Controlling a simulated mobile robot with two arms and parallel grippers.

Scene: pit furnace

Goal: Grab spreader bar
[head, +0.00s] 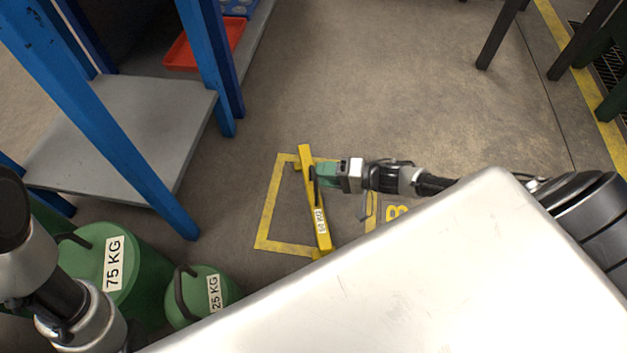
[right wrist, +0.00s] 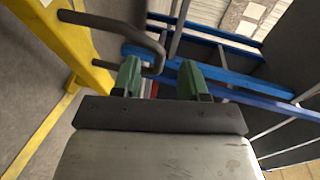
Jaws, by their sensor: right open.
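The spreader bar (head: 316,205) is a yellow beam with a white label, inside the yellow floor outline. Its yellow side fills the left of the right wrist view (right wrist: 72,45), with a dark U-shaped handle (right wrist: 115,23) sticking out. My right gripper (head: 316,178) reaches in from the right to the beam's upper half. In the right wrist view its green fingers (right wrist: 160,82) are apart. The handle's outer end overlaps the left finger and the gap's left side; I cannot tell whether they touch. My left arm shows at the lower left, its gripper out of view.
Green weights marked 75 KG (head: 95,262) and 25 KG (head: 197,292) stand at the lower left. A blue-framed rack (head: 120,150) with a grey shelf and a red tray (head: 190,52) is at the upper left. Dark legs (head: 500,35) stand upper right. The floor between is clear.

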